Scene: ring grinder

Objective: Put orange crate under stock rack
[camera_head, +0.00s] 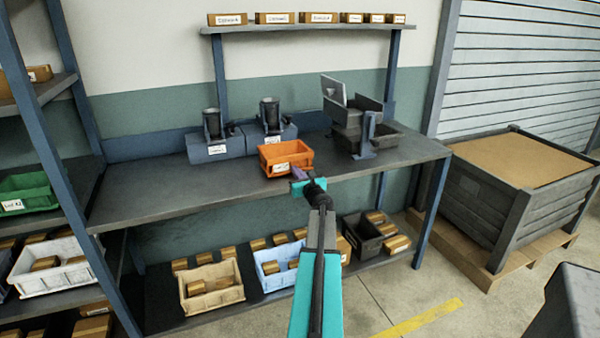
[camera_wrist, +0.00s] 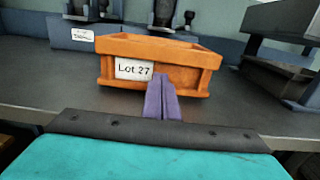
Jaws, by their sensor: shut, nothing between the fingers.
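The orange crate (camera_head: 285,157) stands upright on the workbench, in front of two grey machines. In the wrist view the orange crate (camera_wrist: 158,62) shows a white label reading "Lot 27" on its front. My gripper (camera_head: 299,174) is shut and empty, with its purple fingers close together. In the wrist view my gripper (camera_wrist: 161,90) points at the crate's front, just right of the label. I cannot tell whether the fingertips touch the crate. A stock rack (camera_head: 75,180) with blue posts stands at the left.
The workbench (camera_head: 150,195) is bare left of the crate. A dark machine (camera_head: 355,125) stands to its right. The rack holds a green crate (camera_head: 28,192) and a white crate (camera_head: 50,268). Beige (camera_head: 210,287) and blue (camera_head: 278,266) crates sit below the bench. A large grey bin (camera_head: 505,195) stands right.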

